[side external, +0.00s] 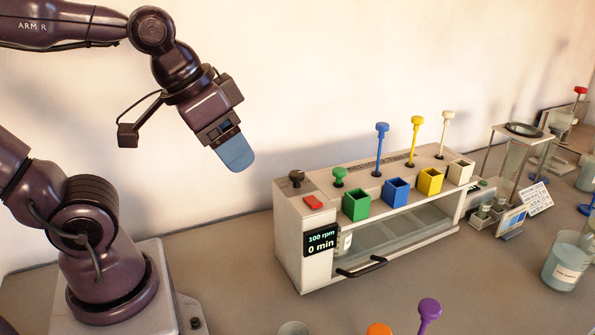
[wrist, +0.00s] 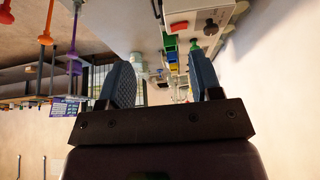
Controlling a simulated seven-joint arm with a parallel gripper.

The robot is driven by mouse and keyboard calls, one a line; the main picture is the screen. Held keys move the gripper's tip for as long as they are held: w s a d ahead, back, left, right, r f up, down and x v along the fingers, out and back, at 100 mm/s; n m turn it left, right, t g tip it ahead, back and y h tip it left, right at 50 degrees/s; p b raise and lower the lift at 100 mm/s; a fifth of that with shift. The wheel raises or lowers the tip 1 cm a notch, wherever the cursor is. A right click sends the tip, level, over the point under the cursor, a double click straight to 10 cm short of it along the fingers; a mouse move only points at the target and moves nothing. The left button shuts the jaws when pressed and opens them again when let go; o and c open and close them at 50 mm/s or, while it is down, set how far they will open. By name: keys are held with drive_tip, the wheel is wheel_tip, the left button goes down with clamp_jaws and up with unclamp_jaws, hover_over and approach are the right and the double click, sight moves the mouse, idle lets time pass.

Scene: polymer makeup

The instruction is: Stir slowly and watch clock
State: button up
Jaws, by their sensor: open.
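The white stirring unit (side external: 292,240) stands on the bench, with a dark display (side external: 320,241) reading "100 rpm" and "0 min". A red switch (side external: 313,202) and a dark knob (side external: 296,178) are on its top left end; the wrist view also shows the red switch (wrist: 179,27) and the knob (wrist: 211,27). A glass vessel (side external: 344,243) is partly visible inside, behind the front window. My gripper (side external: 236,153) hangs in the air to the upper left of the unit, touching nothing. In the wrist view its two blue fingers (wrist: 161,80) are apart with nothing between them.
Green (side external: 355,205), blue (side external: 396,192), yellow (side external: 429,181) and white (side external: 460,172) square holders line the unit's top, with coloured stirrers behind. A black handle (side external: 362,267) juts out in front. Beakers (side external: 566,262) stand at right. Orange and purple tops show at the front edge.

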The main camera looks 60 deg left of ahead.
drive_tip(key=w+a+m+g, duration=0.2)
drive_tip(key=w+a+g, duration=0.3)
drive_tip(key=w, duration=0.5)
drive_tip(key=m, duration=0.7)
approach(297, 173)
wheel_tip(297, 173, down, 9)
drive_tip(key=shift+w+f, duration=0.1)
drive_tip(key=c, duration=0.9)
